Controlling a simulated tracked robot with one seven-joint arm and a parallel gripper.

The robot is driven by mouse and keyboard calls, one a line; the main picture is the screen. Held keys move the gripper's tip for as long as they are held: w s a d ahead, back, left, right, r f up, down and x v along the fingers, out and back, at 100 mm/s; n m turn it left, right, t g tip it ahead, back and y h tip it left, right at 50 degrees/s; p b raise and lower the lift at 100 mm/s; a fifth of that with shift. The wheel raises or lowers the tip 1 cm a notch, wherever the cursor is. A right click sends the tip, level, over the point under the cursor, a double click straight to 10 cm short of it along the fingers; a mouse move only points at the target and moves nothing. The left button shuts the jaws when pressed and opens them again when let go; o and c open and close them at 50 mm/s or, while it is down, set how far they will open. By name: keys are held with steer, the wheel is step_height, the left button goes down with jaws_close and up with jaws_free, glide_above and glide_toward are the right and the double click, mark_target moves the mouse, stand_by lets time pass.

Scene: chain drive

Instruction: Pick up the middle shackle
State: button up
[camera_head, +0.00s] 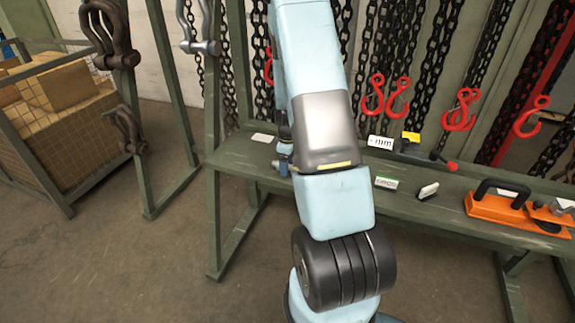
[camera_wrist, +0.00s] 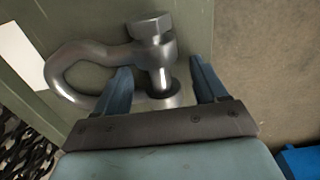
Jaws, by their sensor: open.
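In the wrist view a grey metal shackle (camera_wrist: 80,62) lies against a green painted surface. Its rounded bow points left, and its pin with a hex head stands towards the top. My gripper (camera_wrist: 160,72) is open, with blue fingers on both sides of the pin. The left finger reaches into the bow's opening in the picture; the right finger is past the pin, with a gap. I cannot tell whether either finger touches. In the head view my gripper is not clearly seen. A grey shackle (camera_head: 200,30) and darker shackles (camera_head: 106,38) hang on green posts at left; I cannot match them to the wrist view.
A green bench (camera_head: 240,155) holds an orange lifting device (camera_head: 510,210), small labels and tools. Black chains and red hooks (camera_head: 462,110) hang behind it. A mesh crate (camera_head: 50,120) with boxes stands at left. Floor at lower left is clear.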

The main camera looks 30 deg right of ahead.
steer(key=shift+c, duration=0.2)
jaws_close()
stand_by(0.5)
